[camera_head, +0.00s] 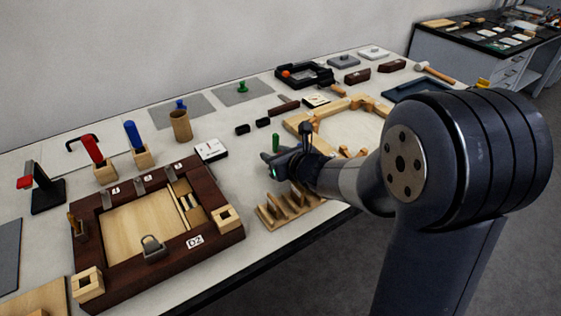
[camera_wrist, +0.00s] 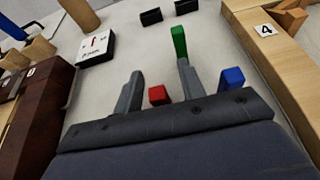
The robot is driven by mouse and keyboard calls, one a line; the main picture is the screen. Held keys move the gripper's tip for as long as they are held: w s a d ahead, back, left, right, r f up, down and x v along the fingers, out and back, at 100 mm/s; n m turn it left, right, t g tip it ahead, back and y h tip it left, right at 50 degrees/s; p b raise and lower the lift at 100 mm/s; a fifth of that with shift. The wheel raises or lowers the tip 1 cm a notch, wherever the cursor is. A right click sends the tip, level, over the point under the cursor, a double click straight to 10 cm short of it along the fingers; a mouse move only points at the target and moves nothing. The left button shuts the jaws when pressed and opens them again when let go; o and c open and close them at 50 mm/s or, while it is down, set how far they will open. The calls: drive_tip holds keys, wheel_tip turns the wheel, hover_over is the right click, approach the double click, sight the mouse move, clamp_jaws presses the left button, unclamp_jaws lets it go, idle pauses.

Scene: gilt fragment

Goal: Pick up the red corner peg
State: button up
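In the wrist view the red corner peg (camera_wrist: 158,95) shows as a small red block top between the two fingers of my gripper (camera_wrist: 160,72). The fingers are apart, with gaps visible beside the peg, and its lower part is hidden behind the gripper body. In the head view my gripper (camera_head: 272,162) is low over the table beside the wooden peg rack (camera_head: 268,215), and the red peg is hidden. A green peg (camera_wrist: 180,42) stands beyond the right finger; it also shows in the head view (camera_head: 276,142). A blue peg (camera_wrist: 232,80) is to the right.
A dark-framed wooden tray (camera_head: 90,240) lies left of my gripper. A light wooden frame (camera_head: 295,122) is beyond it on the right. A white-faced box (camera_head: 211,150) and small black blocks (camera_head: 242,128) lie behind.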

clamp_jaws()
idle(0.3)
